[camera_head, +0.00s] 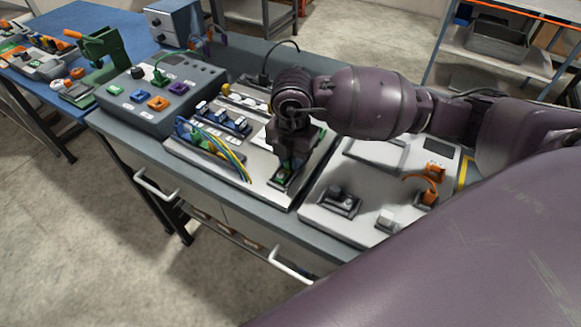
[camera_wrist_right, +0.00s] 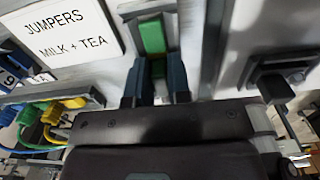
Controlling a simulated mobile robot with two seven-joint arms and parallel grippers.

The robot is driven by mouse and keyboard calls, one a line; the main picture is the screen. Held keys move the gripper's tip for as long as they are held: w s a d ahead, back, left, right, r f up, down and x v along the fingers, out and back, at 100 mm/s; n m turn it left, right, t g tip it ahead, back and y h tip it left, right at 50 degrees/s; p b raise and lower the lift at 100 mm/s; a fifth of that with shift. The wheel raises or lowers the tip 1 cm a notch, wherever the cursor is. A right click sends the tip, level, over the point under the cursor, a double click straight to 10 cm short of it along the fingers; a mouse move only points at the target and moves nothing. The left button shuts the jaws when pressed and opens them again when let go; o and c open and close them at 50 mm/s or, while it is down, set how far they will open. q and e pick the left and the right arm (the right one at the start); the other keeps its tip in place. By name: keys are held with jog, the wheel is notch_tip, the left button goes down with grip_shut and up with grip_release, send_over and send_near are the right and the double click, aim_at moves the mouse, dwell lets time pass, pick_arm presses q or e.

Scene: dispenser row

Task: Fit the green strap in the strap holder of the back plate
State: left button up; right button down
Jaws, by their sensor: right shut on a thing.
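The green strap (camera_wrist_right: 153,37) is a small bright green block, seen in the right wrist view just ahead of my fingers. My right gripper (camera_wrist_right: 156,82) is shut on its near end. A dark frame, which looks like the strap holder (camera_wrist_right: 180,22), surrounds the strap; I cannot tell if the strap is fully seated. In the head view my right gripper (camera_head: 287,170) points down over the front right part of the light back plate (camera_head: 222,166). The green strap (camera_head: 283,181) shows there at the fingertips, partly hidden. My left gripper is in neither view.
A label "JUMPERS MILK + TEA" (camera_wrist_right: 62,30) lies left of the holder, with coloured wires (camera_wrist_right: 45,122) nearby. A grey button box (camera_head: 160,95) stands left on the bench. A second light plate (camera_head: 365,200) with an orange cable (camera_head: 432,183) lies to the right.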

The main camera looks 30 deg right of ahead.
jog(key=shift+f, duration=0.2)
jog(key=c, duration=1)
grip_release()
jog(key=shift+a+f, duration=0.1)
jog(key=shift+s, duration=0.1)
jog(key=shift+f, duration=0.1)
jog(key=shift+c, duration=0.7)
jog(key=shift+o, duration=0.2)
